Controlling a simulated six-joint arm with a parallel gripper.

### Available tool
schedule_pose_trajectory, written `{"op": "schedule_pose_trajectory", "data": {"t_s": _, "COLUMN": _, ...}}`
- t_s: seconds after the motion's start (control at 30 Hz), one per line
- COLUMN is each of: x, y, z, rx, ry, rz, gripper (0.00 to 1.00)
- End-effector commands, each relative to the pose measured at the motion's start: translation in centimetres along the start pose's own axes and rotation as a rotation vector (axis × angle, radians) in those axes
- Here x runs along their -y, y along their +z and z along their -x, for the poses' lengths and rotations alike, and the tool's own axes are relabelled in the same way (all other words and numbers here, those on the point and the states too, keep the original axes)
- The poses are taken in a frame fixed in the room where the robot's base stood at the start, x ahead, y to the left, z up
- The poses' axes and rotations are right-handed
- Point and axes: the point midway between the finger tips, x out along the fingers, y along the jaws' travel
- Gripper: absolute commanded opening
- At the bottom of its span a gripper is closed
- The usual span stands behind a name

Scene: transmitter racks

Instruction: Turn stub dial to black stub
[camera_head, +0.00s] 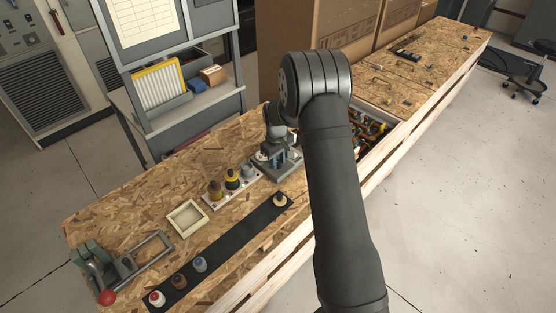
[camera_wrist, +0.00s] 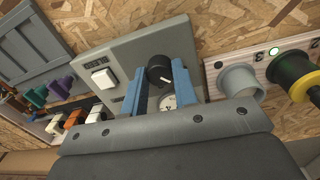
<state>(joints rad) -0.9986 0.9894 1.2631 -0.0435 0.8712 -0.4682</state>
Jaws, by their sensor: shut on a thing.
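The stub dial (camera_wrist: 159,72) is a round black knob with a white pointer line, on a sloped grey box (camera_wrist: 120,62) in the wrist view. The pointer line slants toward the lower right; the marks around it are too small to read. My gripper (camera_wrist: 161,80) has its two blue fingers shut on the dial, one on each side.
A grey stub (camera_wrist: 238,83) stands between box and black stub. A green lamp (camera_wrist: 274,51) glows on the rail. A black strip (camera_head: 235,236) with several capped pieces and an empty tray (camera_head: 172,222) lie on the bench.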

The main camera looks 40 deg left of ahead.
Motion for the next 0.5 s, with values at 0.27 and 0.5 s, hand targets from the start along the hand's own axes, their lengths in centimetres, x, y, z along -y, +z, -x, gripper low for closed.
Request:
{"op": "schedule_pose_trajectory", "data": {"t_s": 0.27, "x": -0.01, "y": -0.04, "z": -0.01, "rx": 0.01, "ry": 0.0, "rz": -0.264, "gripper": 0.03}}
{"op": "schedule_pose_trajectory", "data": {"t_s": 0.5, "x": 0.0, "y": -0.04, "z": -0.03, "rx": 0.02, "ry": 0.0, "rz": -0.491, "gripper": 0.03}}
